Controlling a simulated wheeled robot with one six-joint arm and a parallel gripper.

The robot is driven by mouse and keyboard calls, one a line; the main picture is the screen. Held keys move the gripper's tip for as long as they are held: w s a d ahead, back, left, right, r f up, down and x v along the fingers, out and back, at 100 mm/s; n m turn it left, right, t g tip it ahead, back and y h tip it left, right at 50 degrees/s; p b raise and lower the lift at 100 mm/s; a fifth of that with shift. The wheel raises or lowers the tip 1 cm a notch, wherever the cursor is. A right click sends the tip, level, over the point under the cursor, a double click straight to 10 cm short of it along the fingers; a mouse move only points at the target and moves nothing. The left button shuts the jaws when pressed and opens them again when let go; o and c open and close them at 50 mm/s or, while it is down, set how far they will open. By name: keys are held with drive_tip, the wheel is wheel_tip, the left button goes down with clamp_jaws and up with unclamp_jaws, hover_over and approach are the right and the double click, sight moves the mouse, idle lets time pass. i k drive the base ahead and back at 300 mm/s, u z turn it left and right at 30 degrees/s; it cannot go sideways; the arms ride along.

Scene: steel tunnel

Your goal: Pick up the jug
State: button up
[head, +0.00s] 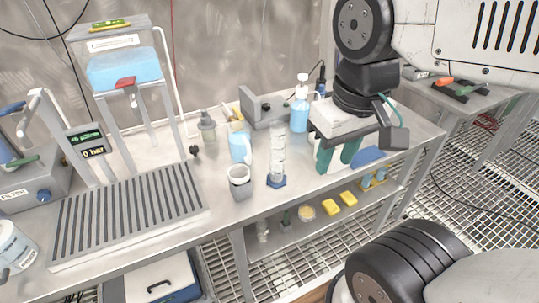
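A clear jug with blue liquid and a side handle (240,147) stands upright on the steel bench, near the middle of the picture. My gripper (337,158) points down over the right part of the bench, well to the right of the jug. Its two green fingers are apart, and I see nothing held between them. My gripper does not touch the jug.
A tall measuring cylinder with a blue foot (277,157) stands between jug and gripper. A grey cup (239,183) stands in front of the jug. A slatted drain rack (125,215) lies left.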

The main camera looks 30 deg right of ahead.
sight(238, 133)
drive_tip(key=z, duration=0.55)
drive_tip(key=k, duration=0.65)
drive_tip(key=z, duration=0.7)
drive_tip(key=i, duration=1.3)
drive_tip(key=u, duration=0.8)
